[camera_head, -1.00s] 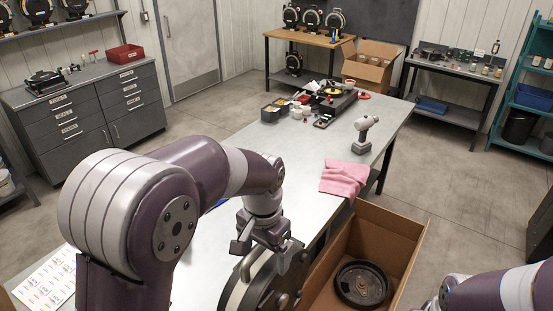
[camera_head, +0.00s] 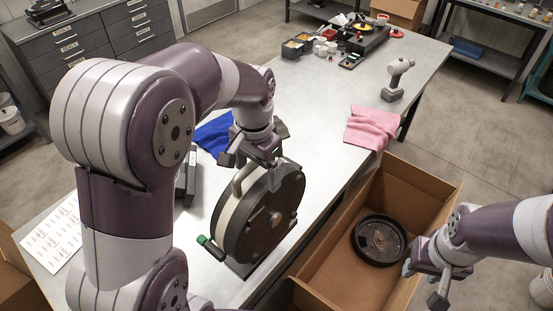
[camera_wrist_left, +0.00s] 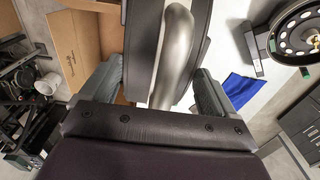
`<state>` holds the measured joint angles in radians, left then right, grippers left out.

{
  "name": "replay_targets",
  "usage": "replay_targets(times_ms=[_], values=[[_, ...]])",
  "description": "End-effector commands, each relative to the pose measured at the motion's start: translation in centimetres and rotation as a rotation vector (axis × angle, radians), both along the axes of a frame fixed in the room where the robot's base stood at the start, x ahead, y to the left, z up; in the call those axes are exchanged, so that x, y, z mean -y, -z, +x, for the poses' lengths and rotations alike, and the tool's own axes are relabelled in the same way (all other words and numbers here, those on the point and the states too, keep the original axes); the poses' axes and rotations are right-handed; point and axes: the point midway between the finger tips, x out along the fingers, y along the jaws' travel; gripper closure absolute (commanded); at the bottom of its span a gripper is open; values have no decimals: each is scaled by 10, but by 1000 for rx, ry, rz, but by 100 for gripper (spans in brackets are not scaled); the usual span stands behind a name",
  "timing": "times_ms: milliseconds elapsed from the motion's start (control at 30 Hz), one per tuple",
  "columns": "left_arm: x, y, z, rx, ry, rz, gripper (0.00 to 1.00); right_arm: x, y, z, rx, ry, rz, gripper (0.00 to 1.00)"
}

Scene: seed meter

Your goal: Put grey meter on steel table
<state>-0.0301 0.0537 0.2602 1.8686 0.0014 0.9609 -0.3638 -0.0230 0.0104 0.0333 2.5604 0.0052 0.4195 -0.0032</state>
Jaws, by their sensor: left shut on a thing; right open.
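The grey meter (camera_head: 268,219) is a thick round dark disc with a pale rim, a curved handle, a flat base and a green-tipped part. My left gripper (camera_head: 254,168) is shut on its handle from above. In the left wrist view the grey handle (camera_wrist_left: 175,50) lies between the fingers. The meter is upright over the front edge area of the steel table (camera_head: 305,115); I cannot tell whether its base touches the top. My right gripper (camera_head: 429,282) is open and empty above the right side of the cardboard box.
The open cardboard box (camera_head: 345,207) beside the table holds a black round part (camera_head: 379,240). A pink cloth (camera_head: 371,127), a drill (camera_head: 397,78), a blue cloth (camera_head: 214,134) and a label sheet (camera_head: 57,240) lie on the table. Another round device (camera_wrist_left: 300,35) shows in the left wrist view.

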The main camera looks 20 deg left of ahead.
Motion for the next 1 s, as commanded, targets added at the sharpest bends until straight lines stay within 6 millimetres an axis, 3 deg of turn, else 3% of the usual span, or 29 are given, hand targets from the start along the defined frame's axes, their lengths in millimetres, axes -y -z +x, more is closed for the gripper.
replay_targets(times_ms=[33, 200, 400, 567, 800, 1000], values=[[-11, 8, 2, 11, -6, 1, 96, 0, 11, 0, 0, 0, 0, 57], [-45, 28, 2, 10, -6, 1, 96, 0, 27, 0, 0, 0, 0, 57], [-69, 38, 2, 12, -2, 2, 96, 0, 28, 0, 0, 0, 0, 57], [-72, 45, 1, 8, 0, 1, 96, 0, 22, 0, 0, 0, 0, 57], [-72, 76, 1, 8, 0, 1, 96, 0, 10, 0, 0, 0, 0, 57], [-72, 80, 2, 11, 0, 2, 96, 0, 11, 0, 0, 0, 0, 57]])
